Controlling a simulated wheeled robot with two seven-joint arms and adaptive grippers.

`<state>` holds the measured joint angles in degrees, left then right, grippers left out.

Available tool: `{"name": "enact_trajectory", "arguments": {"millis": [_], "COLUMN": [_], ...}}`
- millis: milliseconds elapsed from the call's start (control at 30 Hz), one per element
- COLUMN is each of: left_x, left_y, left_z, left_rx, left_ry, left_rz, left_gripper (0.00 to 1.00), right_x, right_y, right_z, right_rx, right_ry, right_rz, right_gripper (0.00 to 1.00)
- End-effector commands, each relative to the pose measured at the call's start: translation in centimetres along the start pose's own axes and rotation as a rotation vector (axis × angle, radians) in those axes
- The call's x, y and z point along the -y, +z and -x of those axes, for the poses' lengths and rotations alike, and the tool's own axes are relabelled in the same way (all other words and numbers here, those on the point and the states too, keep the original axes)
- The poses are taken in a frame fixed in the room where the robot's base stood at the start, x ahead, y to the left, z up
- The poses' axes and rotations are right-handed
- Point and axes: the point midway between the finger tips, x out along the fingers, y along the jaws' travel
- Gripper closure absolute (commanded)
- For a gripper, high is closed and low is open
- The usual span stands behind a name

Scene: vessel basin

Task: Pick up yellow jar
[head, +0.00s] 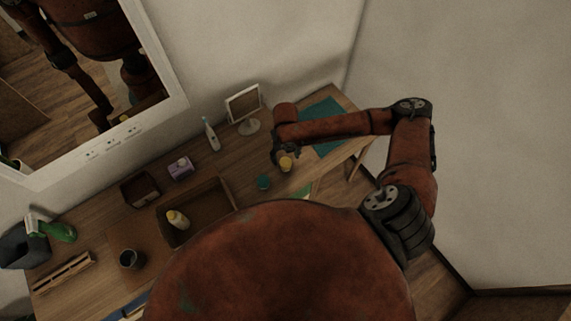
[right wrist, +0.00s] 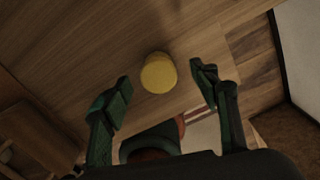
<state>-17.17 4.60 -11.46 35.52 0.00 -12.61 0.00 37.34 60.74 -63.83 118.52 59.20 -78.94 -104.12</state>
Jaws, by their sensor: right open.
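The yellow jar (head: 287,165) stands on the wooden table, right of the middle in the head view. My right gripper (head: 279,154) is just above and beside it there. In the right wrist view the jar (right wrist: 158,74) shows as a round yellow top between the two spread green fingers of my right gripper (right wrist: 160,72). Clear gaps show on both sides, so the gripper is open and empty. I cannot tell how far the fingertips are above the table. My left gripper is not in view.
A teal round thing (head: 263,183) stands close to the jar. A brown tray (head: 231,190) holds a yellow-capped bottle (head: 178,220).

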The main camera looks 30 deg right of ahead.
Motion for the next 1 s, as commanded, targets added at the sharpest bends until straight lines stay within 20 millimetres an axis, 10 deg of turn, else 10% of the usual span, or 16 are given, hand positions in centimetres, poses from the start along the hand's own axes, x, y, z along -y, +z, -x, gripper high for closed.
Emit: {"name": "enact_trajectory", "arguments": {"millis": [667, 1000], "left_x": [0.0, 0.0], "left_y": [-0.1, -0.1], "left_z": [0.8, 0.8], "left_rx": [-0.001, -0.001], "left_ry": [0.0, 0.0], "left_rz": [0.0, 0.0], "left_gripper": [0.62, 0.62], "right_x": [-0.3, -0.3], "right_y": [-0.3, -0.3], "right_z": [-5.2, -5.2], "right_rx": [0.001, 0.001], "right_ry": [0.001, 0.001], "right_rz": [0.0, 0.0], "right_gripper": [0.45, 0.69]}}
